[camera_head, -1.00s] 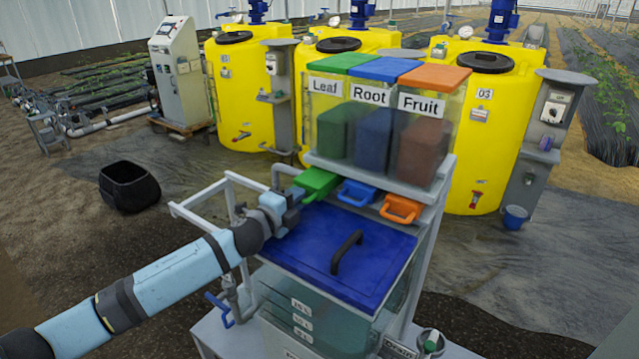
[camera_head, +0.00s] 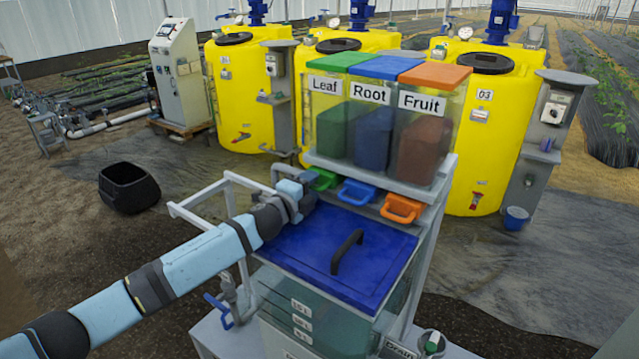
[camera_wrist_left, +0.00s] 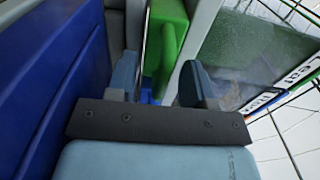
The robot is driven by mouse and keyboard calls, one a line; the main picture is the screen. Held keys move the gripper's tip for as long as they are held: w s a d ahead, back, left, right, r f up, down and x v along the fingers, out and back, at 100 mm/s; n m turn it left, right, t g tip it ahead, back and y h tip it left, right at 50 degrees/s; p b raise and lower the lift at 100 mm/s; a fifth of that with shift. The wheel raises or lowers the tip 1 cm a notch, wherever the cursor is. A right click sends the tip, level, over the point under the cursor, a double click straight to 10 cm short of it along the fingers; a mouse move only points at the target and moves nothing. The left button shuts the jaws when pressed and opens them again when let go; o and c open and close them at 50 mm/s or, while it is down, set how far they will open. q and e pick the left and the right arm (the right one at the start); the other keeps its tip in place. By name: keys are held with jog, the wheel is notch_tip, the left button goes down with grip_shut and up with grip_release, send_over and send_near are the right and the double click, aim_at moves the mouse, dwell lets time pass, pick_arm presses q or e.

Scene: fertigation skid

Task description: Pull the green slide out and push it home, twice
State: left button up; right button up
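The green slide (camera_head: 322,179) sits under the Leaf bin, roughly level with the blue and orange slides. My left gripper (camera_head: 305,198) is at its front end and hides part of its handle. The exact contact is hard to see. My right gripper is in neither view.
The blue slide (camera_head: 357,192) and orange slide (camera_head: 401,208) are to the right. A blue lid (camera_head: 330,255) with a black handle (camera_head: 346,251) lies below. The Leaf bin (camera_head: 330,125) stands above. A pale frame (camera_head: 205,210) is at the left.

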pick_arm(q)
jog(key=shift+s+r, duration=0.1)
jog(key=shift+s+a+p, duration=0.3)
jog(key=shift+s+p, duration=0.1)
jog(key=shift+s, duration=0.15)
jog(key=shift+v, duration=2.85)
